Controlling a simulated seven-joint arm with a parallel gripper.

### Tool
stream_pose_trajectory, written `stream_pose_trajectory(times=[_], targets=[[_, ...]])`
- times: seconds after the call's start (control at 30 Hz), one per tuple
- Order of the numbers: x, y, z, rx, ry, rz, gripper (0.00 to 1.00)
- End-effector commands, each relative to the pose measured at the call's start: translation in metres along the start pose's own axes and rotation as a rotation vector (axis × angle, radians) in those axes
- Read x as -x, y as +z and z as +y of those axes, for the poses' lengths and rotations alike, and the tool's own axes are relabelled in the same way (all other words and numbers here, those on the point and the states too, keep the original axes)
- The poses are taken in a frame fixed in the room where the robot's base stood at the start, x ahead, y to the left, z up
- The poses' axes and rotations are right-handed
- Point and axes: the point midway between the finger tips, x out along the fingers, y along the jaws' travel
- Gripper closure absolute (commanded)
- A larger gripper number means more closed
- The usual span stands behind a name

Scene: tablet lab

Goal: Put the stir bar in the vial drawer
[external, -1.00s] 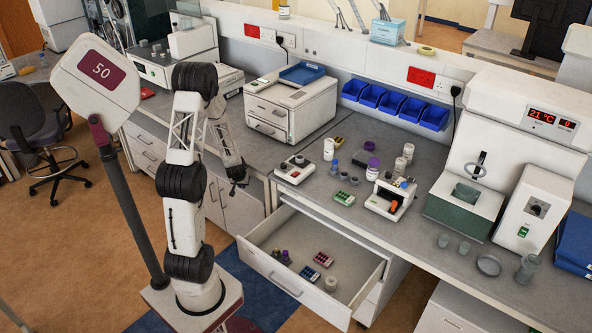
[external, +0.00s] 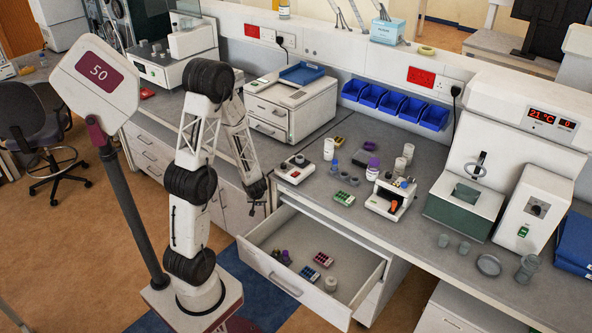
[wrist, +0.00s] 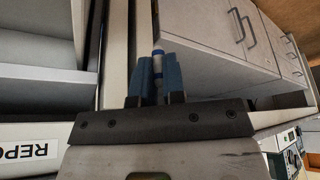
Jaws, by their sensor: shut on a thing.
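The stir bar (wrist: 158,48) is a small white rod with a blue band. In the wrist view it stands out between the blue fingers of my gripper (wrist: 159,75), which is shut on it. In the external view my gripper (external: 257,201) hangs in front of the bench cabinets, above and to the left of the open drawer (external: 312,298). The stir bar is too small to make out there. The drawer holds a rack with red-topped vials (external: 323,260), a dark rack (external: 309,274), a pale jar (external: 330,284) and small dark and purple items at its left.
The bench above the drawer carries a hotplate-like device (external: 295,169), a white instrument with an orange part (external: 390,199), bottles and small racks. A white drawer unit (external: 290,110) stands behind. The middle of the drawer floor has free room.

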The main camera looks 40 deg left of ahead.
Motion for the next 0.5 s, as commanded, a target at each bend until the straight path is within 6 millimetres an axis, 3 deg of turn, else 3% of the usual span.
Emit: stream_pose_trajectory(times=[0.5], targets=[[0.019, 0.053, 0.029, 0.173, -0.073, 0.001, 1.0]])
